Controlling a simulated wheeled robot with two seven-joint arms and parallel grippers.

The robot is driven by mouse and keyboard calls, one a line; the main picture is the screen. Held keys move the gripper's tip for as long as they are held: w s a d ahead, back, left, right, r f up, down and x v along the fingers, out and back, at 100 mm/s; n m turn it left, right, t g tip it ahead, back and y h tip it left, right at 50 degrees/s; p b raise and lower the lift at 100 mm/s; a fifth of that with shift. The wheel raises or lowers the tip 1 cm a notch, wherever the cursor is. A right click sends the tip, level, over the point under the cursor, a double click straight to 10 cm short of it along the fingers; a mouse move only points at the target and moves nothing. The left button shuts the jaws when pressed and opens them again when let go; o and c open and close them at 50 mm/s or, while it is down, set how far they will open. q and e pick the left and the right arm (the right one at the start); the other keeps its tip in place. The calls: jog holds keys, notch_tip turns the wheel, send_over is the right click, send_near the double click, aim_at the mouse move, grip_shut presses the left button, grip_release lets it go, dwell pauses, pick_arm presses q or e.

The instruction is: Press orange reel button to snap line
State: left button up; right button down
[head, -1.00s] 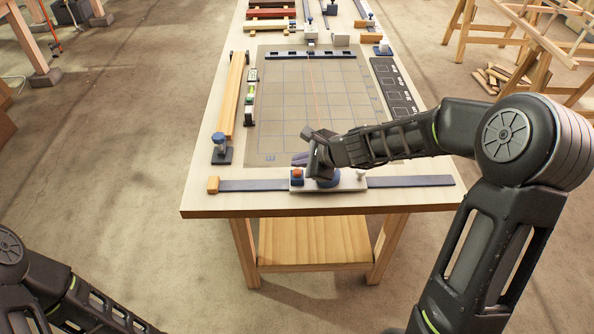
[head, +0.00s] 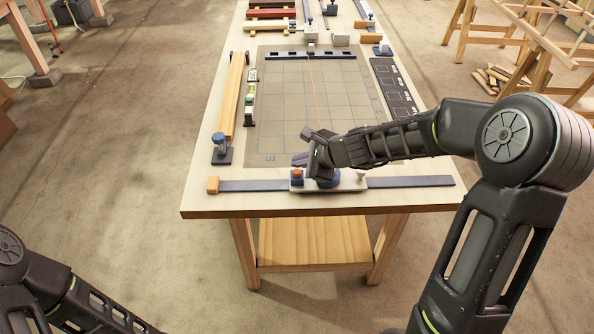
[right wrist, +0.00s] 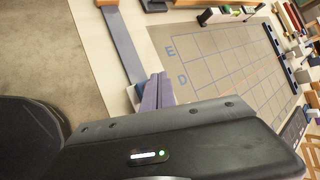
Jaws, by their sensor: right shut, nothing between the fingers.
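The orange button (head: 297,173) sits at the left end of a pale reel plate near the table's front edge. A thin orange line (head: 316,88) runs from far back over the gridded mat (head: 285,105) toward my gripper. My right gripper (head: 299,160) is shut and empty, just behind and above the button; I cannot tell whether they touch. Its purple fingers show in the right wrist view (right wrist: 158,92), where the button is hidden. My left gripper is out of frame.
A dark board (head: 396,88) lies right.

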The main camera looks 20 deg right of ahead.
aim_at(300, 174)
dwell(0.5)
jog(key=shift+f+b, duration=0.45)
jog(key=shift+b, duration=0.05)
jog(key=shift+f+b, duration=0.6)
jog(key=shift+b, duration=0.05)
dwell(0.7)
jog(key=shift+r, duration=0.1)
jog(key=shift+r+p, duration=0.95)
jog(key=shift+p, duration=0.05)
notch_tip(300, 174, up, 5)
jog(key=p, duration=0.4)
jog(key=shift+p, duration=0.4)
dwell(0.4)
